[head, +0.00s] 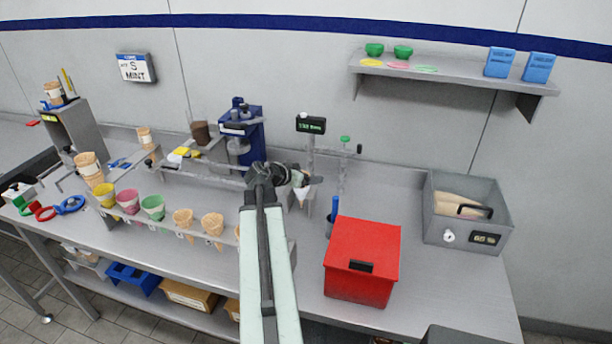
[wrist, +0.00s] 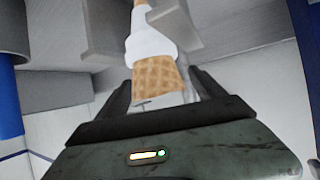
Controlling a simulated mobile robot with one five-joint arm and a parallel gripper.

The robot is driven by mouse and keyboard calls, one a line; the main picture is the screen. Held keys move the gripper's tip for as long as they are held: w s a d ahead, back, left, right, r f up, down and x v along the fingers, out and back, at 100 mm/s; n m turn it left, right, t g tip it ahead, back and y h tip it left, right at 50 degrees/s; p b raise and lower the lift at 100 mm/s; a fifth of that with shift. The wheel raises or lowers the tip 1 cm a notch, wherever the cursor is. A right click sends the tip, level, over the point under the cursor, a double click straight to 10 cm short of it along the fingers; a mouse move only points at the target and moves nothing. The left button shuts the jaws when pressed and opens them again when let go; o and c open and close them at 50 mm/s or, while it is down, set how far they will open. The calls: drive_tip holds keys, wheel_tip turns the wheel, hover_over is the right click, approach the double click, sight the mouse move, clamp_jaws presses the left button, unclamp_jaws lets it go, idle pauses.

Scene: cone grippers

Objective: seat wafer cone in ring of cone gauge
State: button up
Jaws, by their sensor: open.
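The wafer cone (wrist: 155,75) is tan with a waffle pattern, and a white band or sleeve covers its narrower part. In the wrist view it lies between the two fingers of my gripper (wrist: 162,92), its wide end nearest the palm. The fingers are open, and I cannot tell whether they touch it. In the head view my gripper (head: 301,178) is at a metal stand behind the red box, with a small white cone shape (head: 303,192) just below it. The stand with a lit display (head: 311,125) looks like the cone gauge. Its ring is not clearly visible.
A red box (head: 362,262) stands front right of my gripper, with a blue cylinder (head: 333,214) beside it. A grey bin (head: 467,220) is at the right. A row of cones, including a green one (head: 153,207), stands left of my arm. A blue machine (head: 243,128) is behind.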

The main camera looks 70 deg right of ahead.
drive_tip(key=p+v, duration=0.3)
drive_tip(key=v, duration=0.4)
drive_tip(key=shift+a+r+p, duration=0.15)
drive_tip(key=shift+a+p, duration=0.2)
drive_tip(key=shift+p, duration=0.05)
drive_tip(key=shift+w, duration=0.1)
idle(0.4)
